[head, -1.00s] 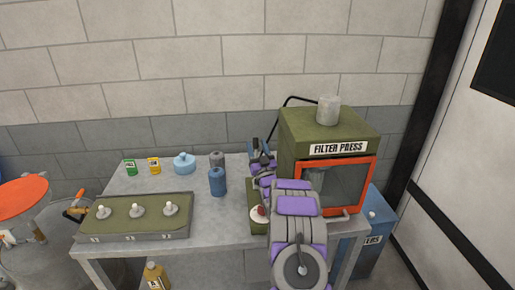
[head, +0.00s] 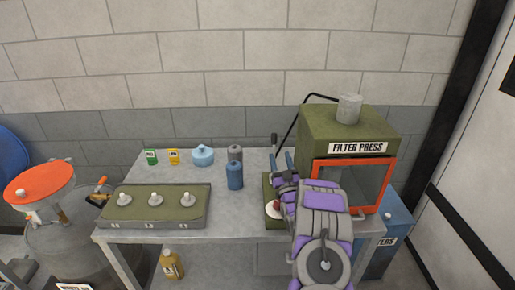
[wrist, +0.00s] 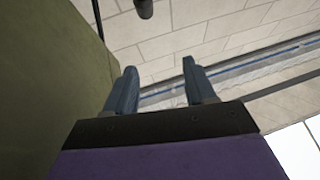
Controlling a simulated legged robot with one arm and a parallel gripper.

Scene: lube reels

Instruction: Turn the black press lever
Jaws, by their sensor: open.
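The black press lever (head: 274,140) stands at the left side of the green filter press (head: 349,129), its dark knob showing just above my fingertips in the head view. In the wrist view, a dark knob-ended part that looks like the lever (wrist: 145,8) is at the top edge, beyond the fingertips. My gripper (head: 282,161) is open and empty, with its blue fingers pointing up beside the press. In the wrist view, the two fingers (wrist: 161,82) stand apart with nothing between them. The lever's lower part is hidden.
The press wall (wrist: 45,70) is close on the left in the wrist view. A red-and-white button (head: 272,208) sits beside my arm. Bottles (head: 235,176), a switch panel (head: 155,204) and small boxes (head: 151,157) stand left on the table. A black cable (head: 293,125) runs behind.

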